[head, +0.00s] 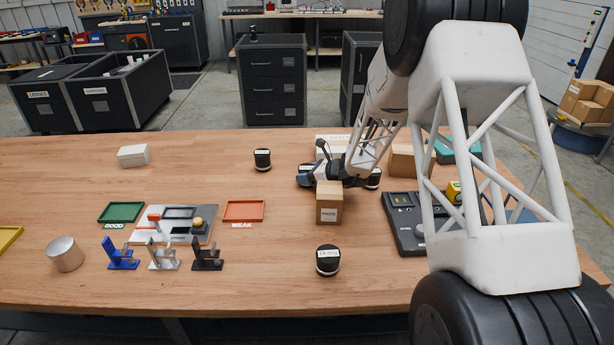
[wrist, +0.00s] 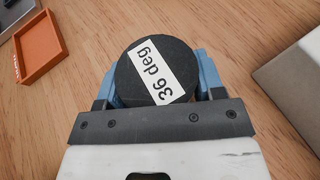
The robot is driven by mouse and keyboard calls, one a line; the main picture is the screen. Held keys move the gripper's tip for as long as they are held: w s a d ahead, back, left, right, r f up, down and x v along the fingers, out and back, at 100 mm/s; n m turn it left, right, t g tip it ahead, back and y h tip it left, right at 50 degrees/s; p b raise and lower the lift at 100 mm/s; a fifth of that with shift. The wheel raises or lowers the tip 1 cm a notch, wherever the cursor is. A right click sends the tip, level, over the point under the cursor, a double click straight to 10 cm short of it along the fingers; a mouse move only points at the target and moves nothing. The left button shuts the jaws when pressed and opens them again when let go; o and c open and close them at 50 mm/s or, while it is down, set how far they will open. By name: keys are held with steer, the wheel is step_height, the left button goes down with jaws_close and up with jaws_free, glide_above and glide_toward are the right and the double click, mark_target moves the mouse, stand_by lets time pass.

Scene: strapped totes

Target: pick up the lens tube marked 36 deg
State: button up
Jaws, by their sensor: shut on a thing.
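The lens tube marked 36 deg (wrist: 152,70) is a short black cylinder with a white label on its top, seen from above in the wrist view. My gripper (wrist: 155,88) is shut on it, with a blue finger on either side. In the head view my gripper (head: 307,176) is low over the middle of the table, behind and left of a small cardboard box. The tube is mostly hidden there among the dark fingers. I cannot tell whether it touches the table.
Other black tubes stand at the back (head: 262,160) and front (head: 327,261). The cardboard box (head: 329,205) is close in front of my gripper; a pale box (wrist: 296,85) is to its right in the wrist view. An orange tray (head: 244,211) lies left. The table's front left is partly clear.

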mark_target(307, 168)
steer(key=shift+r, duration=0.1)
steer(key=shift+r, duration=4.95)
